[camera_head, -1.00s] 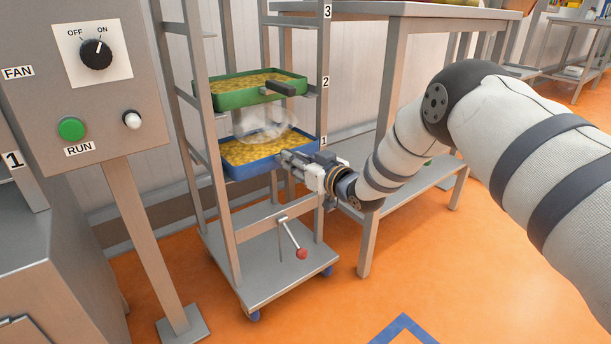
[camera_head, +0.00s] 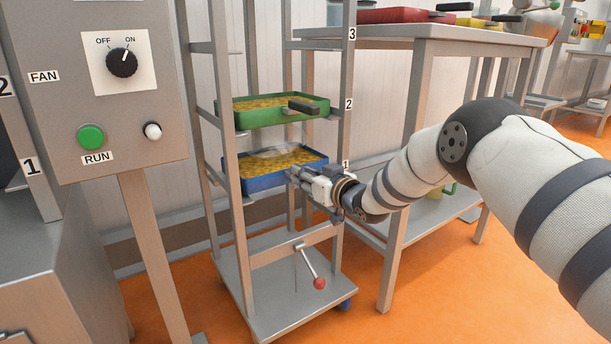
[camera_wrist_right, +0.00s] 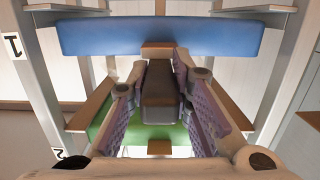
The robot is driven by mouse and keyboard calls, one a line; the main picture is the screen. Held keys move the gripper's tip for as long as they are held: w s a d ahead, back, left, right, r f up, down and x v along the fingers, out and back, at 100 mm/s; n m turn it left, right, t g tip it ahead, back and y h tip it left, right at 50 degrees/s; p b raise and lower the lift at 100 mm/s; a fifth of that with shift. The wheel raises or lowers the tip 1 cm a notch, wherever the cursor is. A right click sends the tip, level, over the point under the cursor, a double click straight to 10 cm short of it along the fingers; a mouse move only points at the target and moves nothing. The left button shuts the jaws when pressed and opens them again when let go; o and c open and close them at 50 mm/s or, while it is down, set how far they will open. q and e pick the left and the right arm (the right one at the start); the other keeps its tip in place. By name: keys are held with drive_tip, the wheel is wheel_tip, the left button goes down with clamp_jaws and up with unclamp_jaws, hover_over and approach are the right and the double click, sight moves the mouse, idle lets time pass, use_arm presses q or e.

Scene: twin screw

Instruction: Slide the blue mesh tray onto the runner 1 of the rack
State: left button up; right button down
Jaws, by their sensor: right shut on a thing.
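The blue mesh tray (camera_head: 268,183), filled with yellow food and faint steam, sits level inside the rack (camera_head: 236,190) at the height of label 1 (camera_head: 346,166). My right gripper (camera_head: 299,176) is shut on the tray's handle at its front side. In the right wrist view, the gripper (camera_wrist_right: 160,82) has its fingers on both sides of the dark handle (camera_wrist_right: 158,90), with the blue tray wall (camera_wrist_right: 200,38) just beyond. Whether the tray rests fully on runner 1 cannot be told; the runner is mostly hidden. My left gripper is not in view.
A green tray (camera_head: 285,116) with yellow food sits at level 2 above. A red-knobbed lever (camera_head: 319,283) stands on the rack's base. A steel table (camera_head: 420,45) with trays is at right, and a control panel (camera_head: 100,75) at left.

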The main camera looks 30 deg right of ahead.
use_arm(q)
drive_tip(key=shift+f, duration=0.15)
use_arm(e)
drive_tip(key=shift+f, duration=0.2)
drive_tip(key=c, duration=1.4)
unclamp_jaws()
drive_tip(key=shift+o, duration=0.2)
drive_tip(key=shift+f, duration=0.3)
drive_tip(key=s+r, duration=0.1)
drive_tip(key=s, duration=1.1)
drive_tip(key=shift+d+r, duration=0.4)
drive_tip(key=shift+d, duration=0.05)
use_arm(q)
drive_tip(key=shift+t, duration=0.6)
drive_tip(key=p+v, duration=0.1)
drive_tip(key=p, duration=0.1)
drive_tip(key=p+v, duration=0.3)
drive_tip(key=p, duration=0.1)
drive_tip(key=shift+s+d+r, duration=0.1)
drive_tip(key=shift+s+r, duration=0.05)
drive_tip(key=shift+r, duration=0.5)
use_arm(e)
drive_tip(key=s, duration=0.9)
drive_tip(key=shift+d, duration=0.35)
